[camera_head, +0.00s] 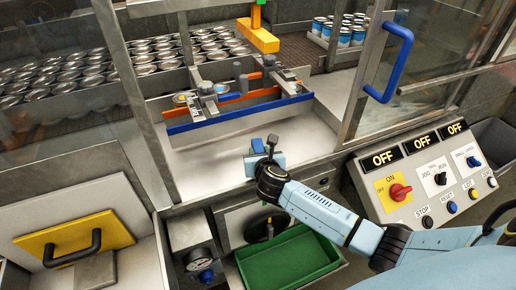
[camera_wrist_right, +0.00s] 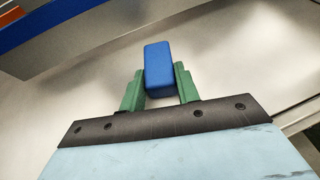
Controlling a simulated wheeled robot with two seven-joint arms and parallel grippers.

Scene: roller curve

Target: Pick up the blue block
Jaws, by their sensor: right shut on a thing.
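The blue block (camera_head: 257,145) shows at the tip of my right gripper (camera_head: 264,157) in the head view, over the pale metal surface near its front edge. In the right wrist view the blue block (camera_wrist_right: 158,66) sits between the two green fingers of my right gripper (camera_wrist_right: 159,86), which are shut on it. Its far end sticks out past the fingertips. I cannot tell whether the block touches the surface below. My left gripper is not in view.
A blue-edged rail assembly (camera_head: 238,113) stands just behind the block. A yellow block-shaped part (camera_head: 258,36) hangs above it. An open door with a blue handle (camera_head: 390,62) is at right. A control panel (camera_head: 425,180) and a green bin (camera_head: 288,262) are in front.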

